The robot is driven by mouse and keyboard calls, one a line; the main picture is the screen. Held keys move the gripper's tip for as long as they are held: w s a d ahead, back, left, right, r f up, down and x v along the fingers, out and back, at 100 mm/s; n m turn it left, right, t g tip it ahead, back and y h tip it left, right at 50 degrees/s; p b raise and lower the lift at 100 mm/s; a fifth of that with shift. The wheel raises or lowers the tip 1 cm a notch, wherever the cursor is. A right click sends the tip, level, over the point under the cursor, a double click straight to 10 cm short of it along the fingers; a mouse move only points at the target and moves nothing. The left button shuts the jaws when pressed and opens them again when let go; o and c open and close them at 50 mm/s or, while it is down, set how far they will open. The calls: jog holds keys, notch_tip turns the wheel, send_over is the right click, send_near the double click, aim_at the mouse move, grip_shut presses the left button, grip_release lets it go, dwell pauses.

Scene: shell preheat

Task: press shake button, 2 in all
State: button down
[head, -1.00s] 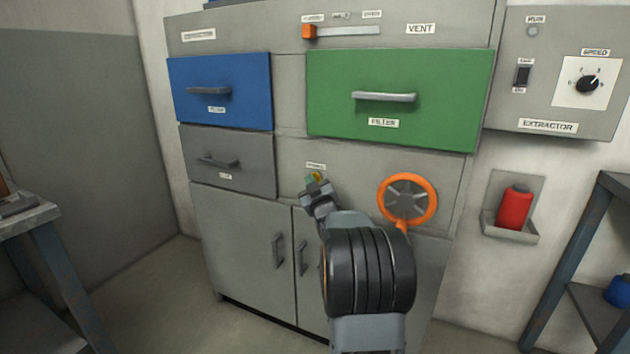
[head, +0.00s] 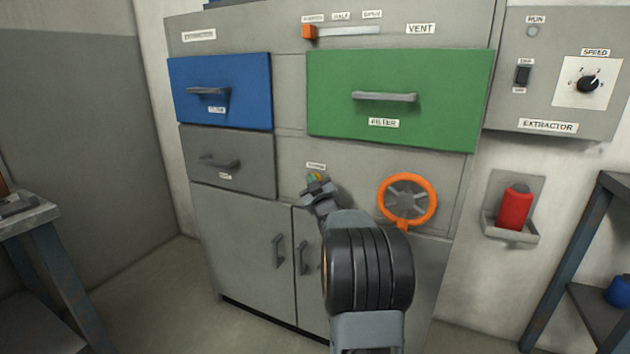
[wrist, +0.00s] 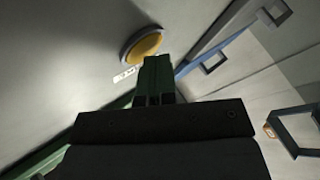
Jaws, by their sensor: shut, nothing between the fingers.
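The shake button is a round yellow button in a dark ring (wrist: 142,45) on the grey panel in the wrist view, with a small white label beside it. In the head view the button (head: 317,176) is mostly hidden behind my gripper, under a small label on the cabinet front. My gripper (head: 315,183) is shut and empty, its fingers pointing at the button. In the wrist view the closed fingertips (wrist: 157,60) are right beside the button's edge. I cannot tell whether they touch it.
An orange handwheel (head: 433,200) is close to the right of my gripper. The green filter drawer (head: 330,85) is above, a grey drawer (head: 255,150) to the upper left. Cabinet door handles (head: 278,251) stick out below. A red bottle (head: 515,207) sits in a wall holder further right.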

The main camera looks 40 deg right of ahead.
jog(key=shift+s+a+b, duration=0.4)
jog(key=shift+a+b, duration=0.25)
jog(key=shift+a, duration=0.1)
jog(key=shift+s+a+b, duration=0.4)
jog(key=shift+a+b, duration=0.1)
jog(key=shift+a, duration=0.25)
jog(key=shift+s+a+b, duration=0.4)
jog(key=shift+a+b, duration=0.1)
jog(key=shift+a, duration=0.2)
jog(key=shift+s+a+b, duration=0.4)
jog(key=shift+a+b, duration=0.1)
jog(key=shift+a, duration=0.25)
